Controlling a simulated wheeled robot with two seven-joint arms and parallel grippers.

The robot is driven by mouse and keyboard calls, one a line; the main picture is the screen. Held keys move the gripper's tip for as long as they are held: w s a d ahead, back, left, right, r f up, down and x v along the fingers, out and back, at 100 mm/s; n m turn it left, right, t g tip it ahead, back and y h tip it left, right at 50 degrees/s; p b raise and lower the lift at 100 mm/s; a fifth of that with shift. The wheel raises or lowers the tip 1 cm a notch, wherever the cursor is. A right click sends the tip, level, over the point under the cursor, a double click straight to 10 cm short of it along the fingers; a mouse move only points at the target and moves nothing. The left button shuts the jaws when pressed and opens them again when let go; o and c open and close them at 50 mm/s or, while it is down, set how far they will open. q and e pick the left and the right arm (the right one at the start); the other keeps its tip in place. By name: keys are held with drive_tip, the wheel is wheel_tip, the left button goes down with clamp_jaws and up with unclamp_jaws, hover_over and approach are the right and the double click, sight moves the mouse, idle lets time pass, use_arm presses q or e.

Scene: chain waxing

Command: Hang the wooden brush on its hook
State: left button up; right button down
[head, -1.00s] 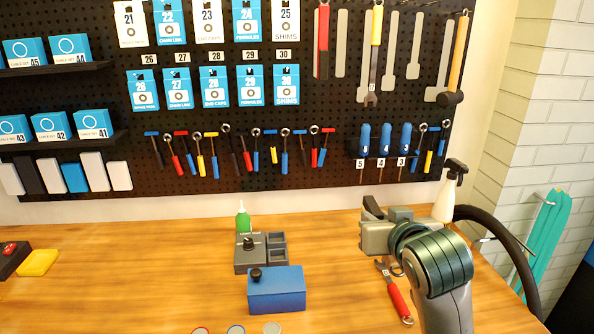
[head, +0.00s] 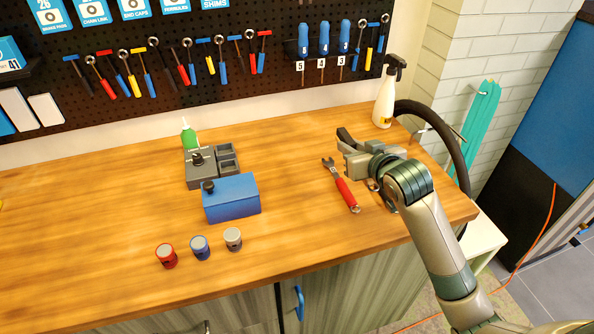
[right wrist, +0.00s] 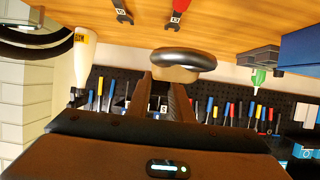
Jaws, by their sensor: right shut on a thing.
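My right gripper (head: 345,147) is over the right back part of the wooden bench, near the spray bottle. In the right wrist view, which shows the room upside down, its two dark fingers (right wrist: 172,92) are shut on a tan wooden piece with a dark oval rim, which looks like the wooden brush (right wrist: 178,74). The brush's far side is hidden, and I cannot make it out in the head view. I cannot tell which hook is the brush's own; several tools hang on the black pegboard (head: 180,107). My left gripper is not in view.
A red-handled wrench (head: 345,192) lies in front of the gripper. A white spray bottle (head: 384,104) stands behind it. A blue box (head: 232,200), a grey tray unit (head: 200,178) and small round tins (head: 200,248) stand to the left. A black hose (head: 455,140) curves at the right.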

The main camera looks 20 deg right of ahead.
drive_tip(key=shift+f, duration=0.15)
drive_tip(key=p, duration=0.3)
hover_over(305, 193)
wheel_tip(305, 193, down, 7)
drive_tip(key=shift+w+r, duration=0.1)
drive_tip(key=shift+f+p, duration=0.3)
drive_tip(key=shift+f, duration=0.15)
wheel_tip(305, 193, down, 2)
drive_tip(key=shift+f+p, duration=0.1)
drive_tip(key=shift+p, duration=0.8)
drive_tip(key=shift+f, duration=0.3)
